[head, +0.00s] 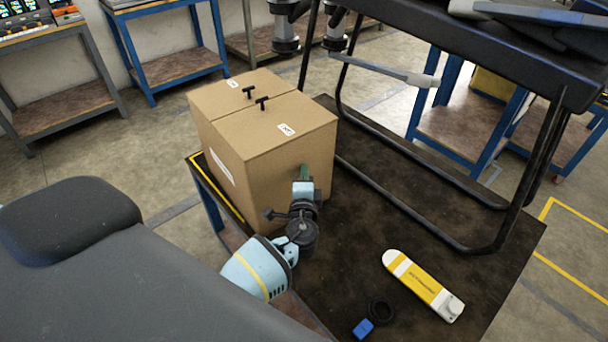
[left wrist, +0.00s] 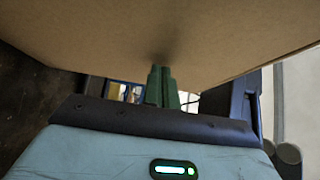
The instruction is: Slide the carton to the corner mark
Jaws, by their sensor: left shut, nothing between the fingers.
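The carton (head: 260,150) is a large closed brown box standing upright on the dark worktable, near its left end. A yellow corner mark (head: 222,180) shows as a line on the tabletop along the carton's left side; the rest of it is hidden by the carton. My left gripper (head: 303,175) is shut and empty, with its green fingertips at the carton's near right face. In the left wrist view the fingertips (left wrist: 161,75) meet the brown carton face (left wrist: 160,35), apparently touching it. My right gripper is not in view.
A yellow and white bottle-shaped item (head: 423,285), a black ring (head: 381,311) and a blue block (head: 363,328) lie on the worktable (head: 350,250) at the front right. A black tubular frame (head: 440,180) stands behind them. Other blue-framed benches (head: 165,60) stand farther back.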

